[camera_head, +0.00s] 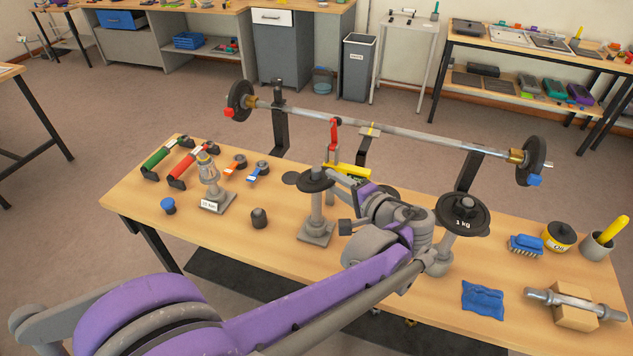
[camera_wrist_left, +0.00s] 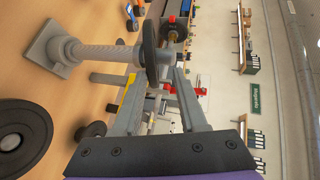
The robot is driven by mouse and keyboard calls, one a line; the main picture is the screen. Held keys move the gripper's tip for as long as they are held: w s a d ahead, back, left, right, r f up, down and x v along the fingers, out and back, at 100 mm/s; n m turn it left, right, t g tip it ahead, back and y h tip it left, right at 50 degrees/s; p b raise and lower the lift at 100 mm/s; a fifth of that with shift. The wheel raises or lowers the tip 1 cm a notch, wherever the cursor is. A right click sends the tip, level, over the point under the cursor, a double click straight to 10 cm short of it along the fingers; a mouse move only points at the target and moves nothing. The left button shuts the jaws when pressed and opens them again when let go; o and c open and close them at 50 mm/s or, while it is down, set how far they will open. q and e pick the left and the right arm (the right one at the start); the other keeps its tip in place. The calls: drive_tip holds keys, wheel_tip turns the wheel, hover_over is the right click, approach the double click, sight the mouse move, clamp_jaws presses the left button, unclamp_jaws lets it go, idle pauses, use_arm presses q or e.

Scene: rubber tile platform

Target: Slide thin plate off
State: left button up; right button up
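A thin black plate (camera_head: 316,180) lies flat on top of a grey post stand (camera_head: 316,222) in the middle of the table. In the left wrist view the plate (camera_wrist_left: 150,52) shows nearly edge-on, with the post (camera_wrist_left: 95,52) on its left. My left gripper (camera_head: 346,181) is just right of the plate. In the wrist view its fingers (camera_wrist_left: 157,78) are apart, and the plate's near edge appears between the tips; contact cannot be told. A 1 kg plate (camera_head: 463,211) sits on another post (camera_head: 440,253), partly hidden by my arm. My right gripper is out of view.
A barbell (camera_head: 420,137) with end plates rests on supports behind the table (camera_head: 250,248). Handles, clips, a knurled post and a black knob (camera_head: 259,218) are left. A blue cloth (camera_head: 482,299), brush (camera_head: 526,245), tin (camera_head: 558,236) and dumbbell bar (camera_head: 575,304) are right.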

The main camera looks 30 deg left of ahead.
use_arm(q)
drive_tip(key=shift+o, duration=0.5)
drive_tip(key=shift+f, duration=0.15)
drive_tip(key=shift+d, duration=0.15)
drive_tip(key=v, duration=1.1)
drive_tip(key=s+a+f+g+h+p, duration=0.1)
drive_tip(key=s+a+f+g+h, duration=0.1)
drive_tip(key=s+a+f+h, duration=0.5)
drive_tip(key=s+d+f+n+t+h+p, duration=0.1)
drive_tip(key=s+d+f+n+h+p, duration=0.1)
drive_tip(key=s+d+f+h, duration=0.4)
drive_tip(key=s+f+n, duration=0.1)
drive_tip(key=s, duration=0.2)
drive_tip(key=shift+s+d+f+n+t+h, duration=0.2)
drive_tip(key=shift+s+d+n+t+h, duration=0.1)
drive_tip(key=shift+s+d+t+h, duration=0.1)
drive_tip(key=shift+o, duration=0.2)
